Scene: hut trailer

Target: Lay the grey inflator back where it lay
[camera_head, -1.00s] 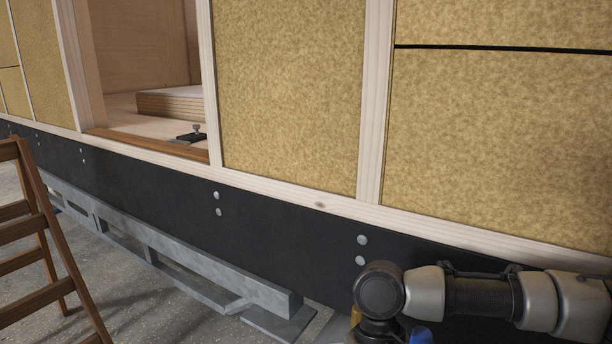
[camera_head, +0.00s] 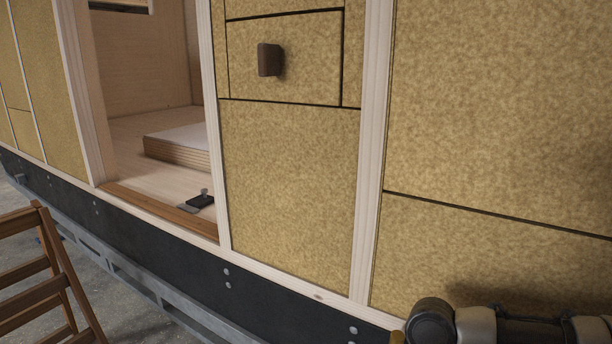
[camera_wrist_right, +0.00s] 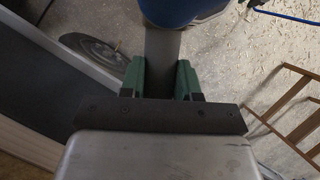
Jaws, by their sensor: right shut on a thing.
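In the right wrist view my right gripper (camera_wrist_right: 160,80) has its green fingers shut on a grey piece (camera_wrist_right: 162,50), which I take to be the grey inflator. Only a short grey stretch shows between the fingers. A blue rounded part (camera_wrist_right: 185,10) is at its far end; I cannot tell if it belongs to the inflator. The floor lies beyond. In the head view only my right arm shows at the lower right; its gripper is below the picture. My left gripper is in neither view.
The trailer wall (camera_head: 290,190) is close ahead, with a brown-handled (camera_head: 270,60) panel. A small black plate with a knob (camera_head: 198,202) lies in the open doorway. A wooden stepladder (camera_head: 45,270) stands at left. The wrist view shows a wheel (camera_wrist_right: 92,55) and a blue hose (camera_wrist_right: 290,15).

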